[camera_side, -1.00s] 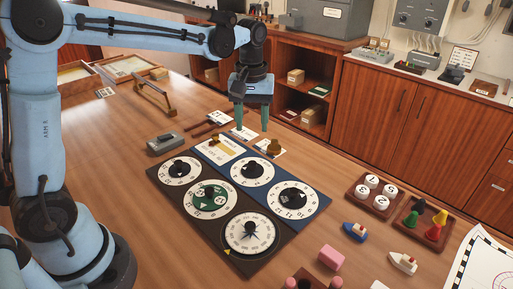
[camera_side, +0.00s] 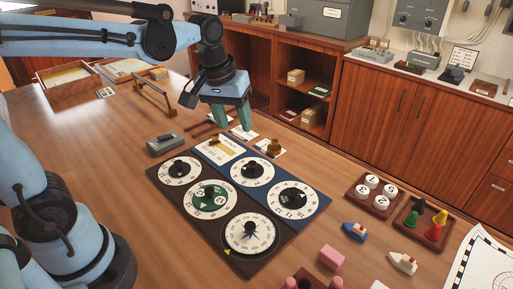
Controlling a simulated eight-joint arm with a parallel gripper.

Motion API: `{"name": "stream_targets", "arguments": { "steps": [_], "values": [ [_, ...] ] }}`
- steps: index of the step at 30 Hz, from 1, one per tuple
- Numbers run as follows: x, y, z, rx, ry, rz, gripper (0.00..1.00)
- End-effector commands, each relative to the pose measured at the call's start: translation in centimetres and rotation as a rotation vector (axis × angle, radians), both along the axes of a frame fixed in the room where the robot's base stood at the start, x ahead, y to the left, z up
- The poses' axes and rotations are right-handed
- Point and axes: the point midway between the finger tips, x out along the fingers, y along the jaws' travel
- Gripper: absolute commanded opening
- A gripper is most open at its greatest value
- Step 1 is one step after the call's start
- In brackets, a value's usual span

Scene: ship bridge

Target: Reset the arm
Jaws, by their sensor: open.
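My gripper (camera_side: 234,117) has two green fingers that point down and stand apart, with nothing seen between them. It hangs near the far edge of the dial board, by some cards there. My arm (camera_side: 100,35) reaches in from the left, its blue upper link crossing the top left. The dial board (camera_side: 178,210) lies on the wooden table and carries several white dials with black knobs, one with a green centre.
A grey box (camera_side: 164,143) sits left of the board. A tray of numbered discs (camera_side: 355,192), a tray of coloured pawns (camera_side: 404,219), small boats (camera_side: 355,232) and a pink block (camera_side: 331,257) lie right. Wooden cabinets (camera_side: 420,115) stand behind. The table's left part is mostly clear.

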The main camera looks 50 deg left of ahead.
Motion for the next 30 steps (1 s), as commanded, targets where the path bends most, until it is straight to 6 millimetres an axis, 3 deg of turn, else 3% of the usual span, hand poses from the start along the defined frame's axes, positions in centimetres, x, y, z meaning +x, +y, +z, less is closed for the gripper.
{"name": "stream_targets", "arguments": {
  "steps": [6,13,30],
  "values": [
    [-3.9,-0.3,-0.6,0.06,-0.158,-0.175,0.51],
    [-6.7,-0.5,-2.2,0.136,-0.296,-0.322,0.51],
    [-7.6,-0.5,-3.0,0.177,-0.358,-0.386,0.51]
  ]
}}
